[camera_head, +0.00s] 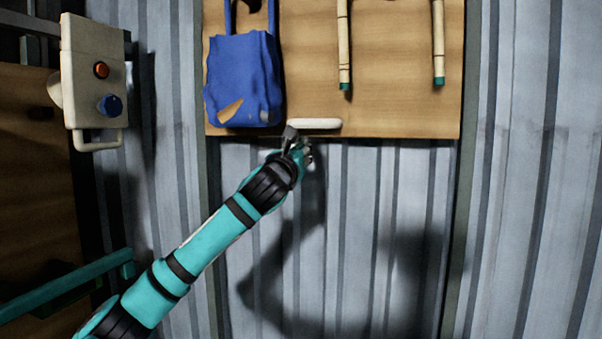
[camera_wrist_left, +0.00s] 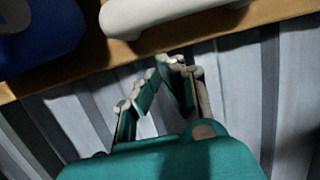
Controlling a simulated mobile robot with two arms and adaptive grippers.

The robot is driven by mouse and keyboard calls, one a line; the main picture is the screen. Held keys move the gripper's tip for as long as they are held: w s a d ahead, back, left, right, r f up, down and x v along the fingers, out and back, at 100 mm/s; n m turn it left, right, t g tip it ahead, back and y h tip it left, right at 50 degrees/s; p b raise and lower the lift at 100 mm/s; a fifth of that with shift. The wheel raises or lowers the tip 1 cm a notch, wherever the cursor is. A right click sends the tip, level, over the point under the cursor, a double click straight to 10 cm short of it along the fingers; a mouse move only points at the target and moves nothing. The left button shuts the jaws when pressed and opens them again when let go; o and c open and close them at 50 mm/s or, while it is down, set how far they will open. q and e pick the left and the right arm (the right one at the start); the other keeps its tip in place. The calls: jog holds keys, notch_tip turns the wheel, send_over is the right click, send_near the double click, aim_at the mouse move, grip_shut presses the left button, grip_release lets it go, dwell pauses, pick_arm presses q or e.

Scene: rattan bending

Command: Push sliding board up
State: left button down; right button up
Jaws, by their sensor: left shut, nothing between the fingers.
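The sliding board (camera_head: 390,110) is a wooden panel on the corrugated wall, with its lower edge showing in the upper middle of the head view. A white handle (camera_head: 315,124) is fixed along that lower edge; it also shows at the top of the left wrist view (camera_wrist_left: 170,14). My left gripper (camera_head: 296,140) is shut and empty just below the handle's left end. In the left wrist view its fingers (camera_wrist_left: 172,66) come together just under the board's edge. I cannot tell whether they touch it. My right gripper is not in view.
A blue bag (camera_head: 243,80) hangs on the board left of the handle. Two bamboo-like sticks (camera_head: 344,45) hang at the board's right. A white box with an orange and a blue knob (camera_head: 93,75) is at upper left. The wall below the board (camera_head: 400,220) is clear.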

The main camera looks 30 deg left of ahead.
aim_at(301, 127)
pick_arm(q)
jog(key=shift+s+r, duration=0.1)
jog(key=shift+r, duration=2.35)
